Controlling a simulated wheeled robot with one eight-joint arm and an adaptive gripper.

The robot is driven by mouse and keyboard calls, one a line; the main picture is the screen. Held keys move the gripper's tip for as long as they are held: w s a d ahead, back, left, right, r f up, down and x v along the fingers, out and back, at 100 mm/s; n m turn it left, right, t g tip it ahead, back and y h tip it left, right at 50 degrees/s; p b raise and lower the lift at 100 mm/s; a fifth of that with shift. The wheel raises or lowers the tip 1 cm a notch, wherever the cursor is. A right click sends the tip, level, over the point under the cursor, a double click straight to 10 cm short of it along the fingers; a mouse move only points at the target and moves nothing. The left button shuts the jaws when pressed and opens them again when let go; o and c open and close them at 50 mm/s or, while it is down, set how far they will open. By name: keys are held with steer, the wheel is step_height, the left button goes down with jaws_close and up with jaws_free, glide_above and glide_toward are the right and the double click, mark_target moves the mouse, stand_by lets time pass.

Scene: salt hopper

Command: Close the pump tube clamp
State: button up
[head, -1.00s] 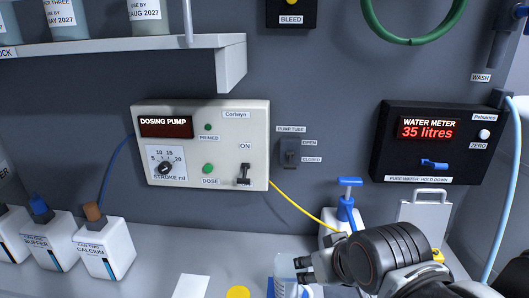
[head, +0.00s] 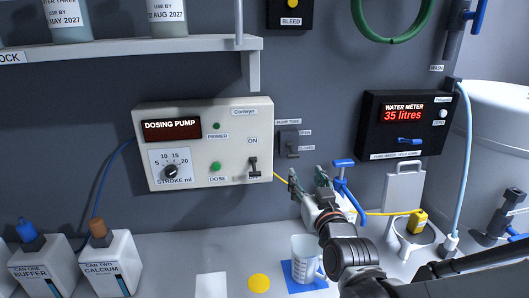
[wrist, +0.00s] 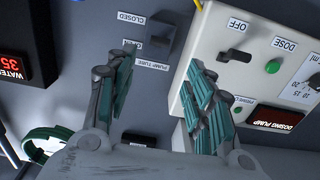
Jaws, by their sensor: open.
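The pump tube clamp (head: 289,142) is a small dark grey block with a short lever on the back wall, right of the dosing pump. Labels "OPEN" above and "CLOSED" below stand at its right. I cannot tell for sure how its lever is set. In the wrist view, which is upside down, the clamp (wrist: 161,38) lies beyond the gap between the fingers. My gripper (head: 307,180) is open and empty, just below the clamp in the head view and pointing up towards the wall. Its green-padded fingers (wrist: 163,75) stand wide apart, and neither is seen touching the clamp.
The dosing pump (head: 206,145) is close left of the clamp; its yellow tube passes behind my gripper. A water meter (head: 405,125) reading 35 litres hangs at the right. A beaker (head: 304,262) on a blue mat (head: 290,276) and a blue-handled valve (head: 343,178) stand near my arm.

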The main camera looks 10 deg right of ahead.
mark_target(294, 156)
steer(key=w+b, duration=0.2)
steer(key=w, duration=1.1)
steer(key=shift+w+b, duration=0.3)
steer(key=shift+w, duration=0.1)
steer(key=c, duration=1.1)
